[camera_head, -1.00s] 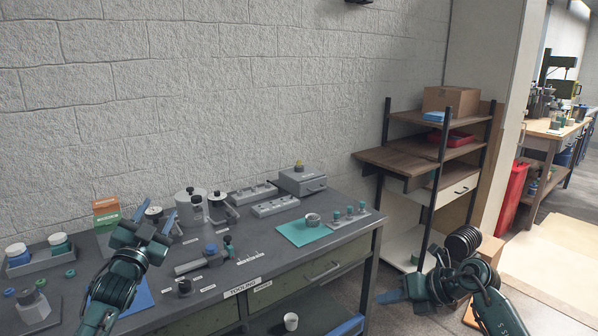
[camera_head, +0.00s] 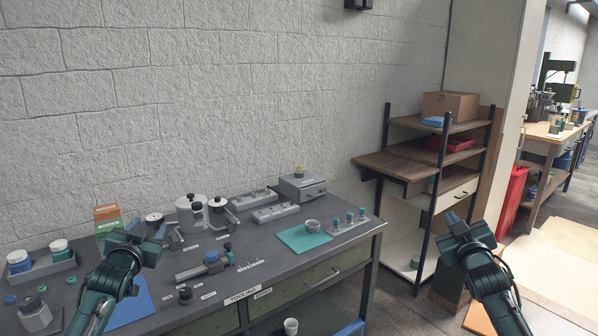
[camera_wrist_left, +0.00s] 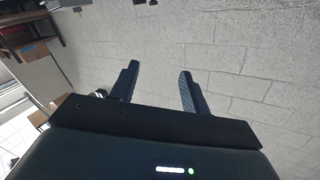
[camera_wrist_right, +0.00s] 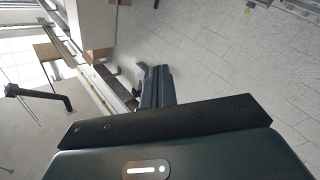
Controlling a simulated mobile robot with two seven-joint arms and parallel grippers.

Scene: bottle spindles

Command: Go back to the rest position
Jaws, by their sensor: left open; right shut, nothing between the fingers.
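My left gripper (camera_head: 150,227) is raised in front of the left part of the tooling bench, with its fingers pointing up. In the left wrist view its two fingers (camera_wrist_left: 157,85) stand wide apart with nothing between them. My right gripper (camera_head: 457,218) is raised off the right side of the bench, in front of the shelf unit. In the right wrist view its fingers (camera_wrist_right: 152,82) are together and hold nothing. Neither gripper touches anything that I can see.
The grey bench (camera_head: 225,265) carries bottles, spindle parts, a teal mat (camera_head: 303,238) and a blue mat (camera_head: 130,305). A wooden shelf unit (camera_head: 400,165) stands to the right of the bench. Open floor (camera_head: 400,305) lies between bench and my right arm.

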